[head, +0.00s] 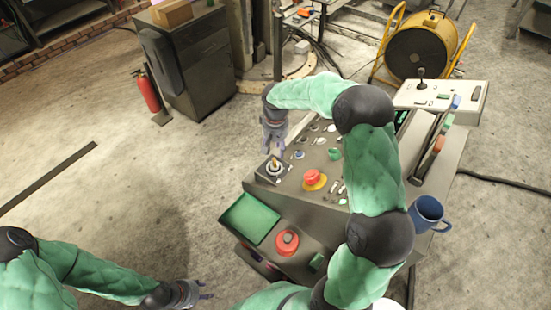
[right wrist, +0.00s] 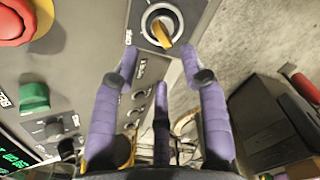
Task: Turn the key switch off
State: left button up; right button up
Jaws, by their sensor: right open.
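The key switch (head: 274,166) is a round silver-ringed knob on a dark square plate at the left corner of the control console. In the right wrist view the switch (right wrist: 148,20) shows a yellow key (right wrist: 161,30), tilted towards the lower right. My right gripper (head: 272,146) is just above the switch in the head view. In the right wrist view its purple fingers (right wrist: 161,68) are spread and empty, with the key beyond the gap between their tips. Contact with the key does not show. My left gripper (head: 202,290) is low, left of the console, with fingers apart and empty.
The console (head: 300,205) carries a red button (head: 313,177) on yellow, a green button (head: 335,154) and several small knobs. A blue mug (head: 428,212) stands at right. Open floor lies left.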

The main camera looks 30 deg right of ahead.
aim_at(274, 163)
notch_tip(274, 163, down, 8)
jog(key=shift+w+d+r, duration=0.1)
dwell(0.4)
grip_shut()
